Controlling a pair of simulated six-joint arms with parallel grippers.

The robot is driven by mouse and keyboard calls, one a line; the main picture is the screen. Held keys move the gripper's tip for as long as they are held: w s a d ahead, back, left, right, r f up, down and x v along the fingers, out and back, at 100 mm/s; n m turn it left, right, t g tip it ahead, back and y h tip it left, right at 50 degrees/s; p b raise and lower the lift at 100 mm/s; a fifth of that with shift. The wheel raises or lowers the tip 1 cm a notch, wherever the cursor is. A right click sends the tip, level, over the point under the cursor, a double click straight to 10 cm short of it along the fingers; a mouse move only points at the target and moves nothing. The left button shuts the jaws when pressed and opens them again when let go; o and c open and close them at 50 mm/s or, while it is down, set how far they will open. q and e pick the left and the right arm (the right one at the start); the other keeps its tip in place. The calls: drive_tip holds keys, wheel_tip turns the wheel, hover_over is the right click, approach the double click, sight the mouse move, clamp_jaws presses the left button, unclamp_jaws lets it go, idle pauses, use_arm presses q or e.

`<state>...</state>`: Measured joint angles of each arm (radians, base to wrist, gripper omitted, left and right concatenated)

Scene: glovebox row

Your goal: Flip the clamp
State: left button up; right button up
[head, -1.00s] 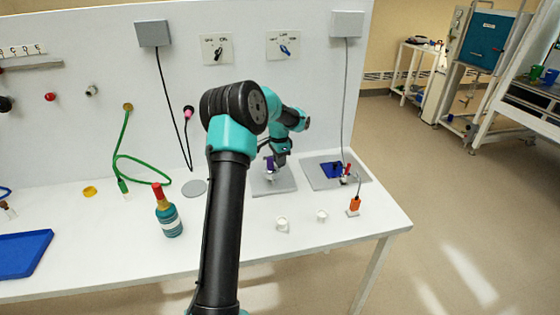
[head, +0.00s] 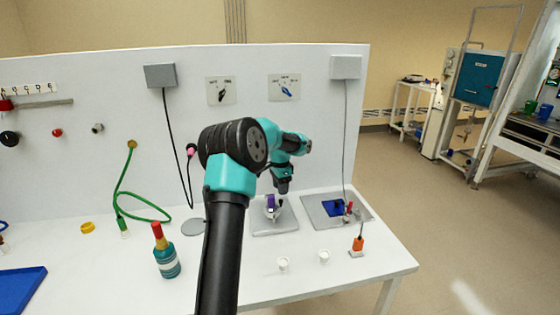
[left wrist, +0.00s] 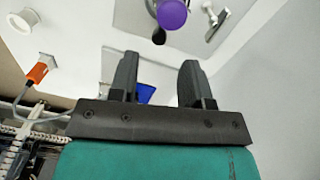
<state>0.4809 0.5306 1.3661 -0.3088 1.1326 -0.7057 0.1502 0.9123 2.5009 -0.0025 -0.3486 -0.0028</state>
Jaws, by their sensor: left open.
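The clamp (head: 270,209) stands on a grey plate (head: 286,226) toward the right of the bench, with a purple handle pointing up. My left gripper (head: 282,188) is open and empty, just above and slightly right of the purple handle, apart from it. In the left wrist view my left gripper (left wrist: 157,78) shows two spread fingers with nothing held between them. The clamp's round purple end (left wrist: 173,14) is at the top edge there, beyond the fingertips; the rest of the clamp is partly cut off. My right gripper is in no view.
A second grey plate (head: 318,218) with a blue block (head: 333,208) and red-tipped parts lies to the right. An orange connector (head: 358,244) and two white cups (head: 283,264) are near the front. A bottle (head: 166,256) stands left of my arm.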

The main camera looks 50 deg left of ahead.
use_arm(q)
wheel_tip(320, 180, up, 12)
drive_tip(key=shift+a, duration=0.25)
drive_tip(key=shift+w+f, duration=0.1)
idle(0.7)
